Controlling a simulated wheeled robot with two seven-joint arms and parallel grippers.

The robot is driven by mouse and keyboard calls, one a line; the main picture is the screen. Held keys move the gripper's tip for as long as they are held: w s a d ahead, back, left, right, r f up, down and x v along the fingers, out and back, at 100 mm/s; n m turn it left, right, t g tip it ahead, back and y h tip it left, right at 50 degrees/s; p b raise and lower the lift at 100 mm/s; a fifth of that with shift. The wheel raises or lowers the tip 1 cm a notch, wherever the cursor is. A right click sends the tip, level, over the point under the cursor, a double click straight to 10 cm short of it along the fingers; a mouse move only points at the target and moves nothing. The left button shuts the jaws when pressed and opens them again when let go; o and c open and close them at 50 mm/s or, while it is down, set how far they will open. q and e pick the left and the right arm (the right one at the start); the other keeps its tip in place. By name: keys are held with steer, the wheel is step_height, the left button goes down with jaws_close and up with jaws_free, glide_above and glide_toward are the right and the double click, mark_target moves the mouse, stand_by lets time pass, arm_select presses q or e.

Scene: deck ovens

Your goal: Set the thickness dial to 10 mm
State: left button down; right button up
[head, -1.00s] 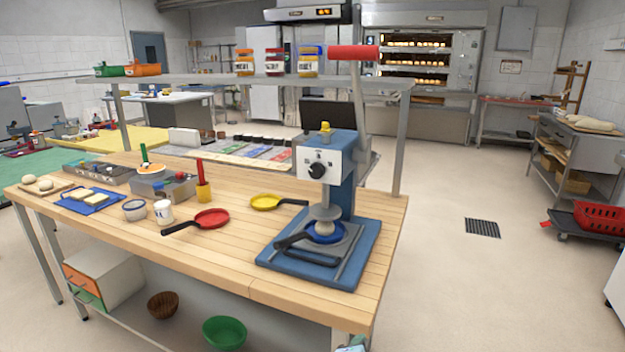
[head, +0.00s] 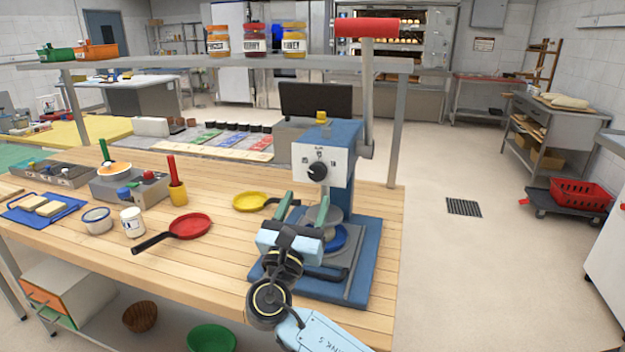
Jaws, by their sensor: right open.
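The blue press (head: 342,150) stands at the right end of the wooden table. Its white front plate carries the black thickness dial (head: 317,172), with small marks around it too small to read. A yellow knob sits on top of the press, and a long lever with a red handle (head: 380,27) rises upright. My right gripper (head: 309,211) comes in from the bottom, just below and in front of the dial. Its two green-grey fingers point up, are apart and hold nothing. It hides part of the press base and the blue plate. My left gripper does not show.
A yellow pan (head: 257,201) and a red pan (head: 189,226) lie left of the press. A grey shelf (head: 230,63) with jars crosses behind. A white cup (head: 132,222) and a yellow holder stand further left. The table front between the red pan and press is clear.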

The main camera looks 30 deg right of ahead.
mark_target(316, 176)
steer(key=x, duration=0.6)
steer(key=shift+w+d, duration=0.25)
steer(key=c, duration=0.5)
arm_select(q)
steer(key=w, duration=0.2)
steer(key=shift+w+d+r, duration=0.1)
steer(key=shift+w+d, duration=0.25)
arm_select(e)
steer(key=c, duration=0.5)
